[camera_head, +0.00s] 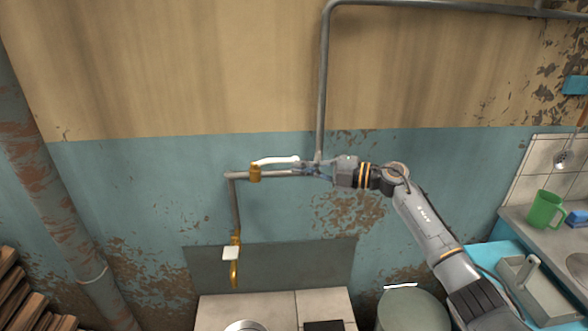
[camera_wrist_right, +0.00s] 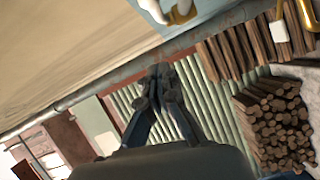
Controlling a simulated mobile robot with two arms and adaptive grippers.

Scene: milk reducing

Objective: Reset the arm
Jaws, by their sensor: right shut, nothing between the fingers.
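My right arm (camera_head: 437,232) reaches in from the lower right of the head view. Its gripper (camera_head: 300,168) points left, in front of the wall pipe, close to a white handle (camera_head: 275,160) on a brass valve (camera_head: 255,173). I cannot tell from the head view whether they touch. In the right wrist view the gripper (camera_wrist_right: 160,75) has its fingertips together with nothing between them. In that view the white handle (camera_wrist_right: 183,14) shows at the top, apart from the fingertips. My left gripper is not in view.
A grey pipe (camera_head: 322,90) runs down the wall. Below is a tiled stove top (camera_head: 280,307) with a grey lidded pot (camera_head: 412,312) to its right. A green mug (camera_head: 545,211) stands on the right counter. Stacked firewood (camera_wrist_right: 270,120) shows in the wrist view.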

